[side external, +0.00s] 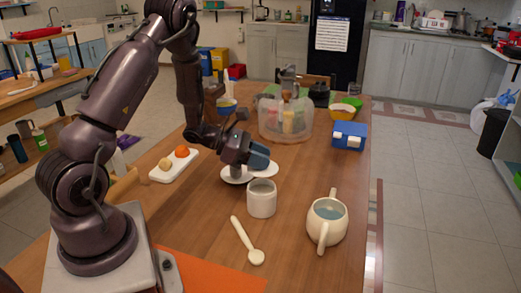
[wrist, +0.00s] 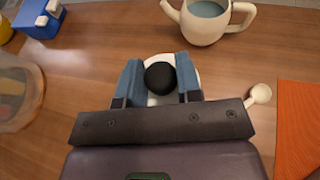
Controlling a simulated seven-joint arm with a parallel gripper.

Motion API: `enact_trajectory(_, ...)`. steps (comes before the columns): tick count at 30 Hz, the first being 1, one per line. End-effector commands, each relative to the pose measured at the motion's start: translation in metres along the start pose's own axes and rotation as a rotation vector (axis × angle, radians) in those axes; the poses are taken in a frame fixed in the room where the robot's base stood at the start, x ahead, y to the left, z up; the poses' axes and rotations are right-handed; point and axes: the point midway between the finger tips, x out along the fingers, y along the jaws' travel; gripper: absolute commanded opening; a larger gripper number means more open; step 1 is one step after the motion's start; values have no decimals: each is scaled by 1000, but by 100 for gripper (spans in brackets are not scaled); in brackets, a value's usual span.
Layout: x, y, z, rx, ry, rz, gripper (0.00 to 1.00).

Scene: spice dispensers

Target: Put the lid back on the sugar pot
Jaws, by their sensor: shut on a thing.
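My gripper (side external: 258,160) is shut on the black knob (wrist: 160,77) of the lid, with one blue finger on each side of it. The white lid (wrist: 160,99) shows in part below the knob in the wrist view; the fingers hide the rest. In the side view, pale disc shapes show on both sides of the fingertips; I cannot tell whether all of them belong to the lid. The white sugar pot (side external: 262,200) stands upright on the table, nearer the camera and slightly right of my gripper. In the wrist view the pot cannot be clearly told from the lid.
A cream teapot (side external: 327,221) stands right of the pot, and a white spoon (side external: 247,242) lies in front. Behind are a clear spice holder (side external: 286,118) and a blue box (side external: 349,135). A white tray (side external: 173,166) lies left; an orange mat (side external: 205,268) lies at the front.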

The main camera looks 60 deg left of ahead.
Motion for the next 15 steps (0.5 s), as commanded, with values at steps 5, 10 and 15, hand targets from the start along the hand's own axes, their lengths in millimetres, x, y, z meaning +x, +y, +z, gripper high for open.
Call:
enact_trajectory(5, 7, 0, -17, 0, 1, -2, 9)
enact_trajectory(10, 12, 0, -30, 0, 1, -1, 9)
enact_trajectory(15, 16, 0, -37, 1, 0, -2, 9)
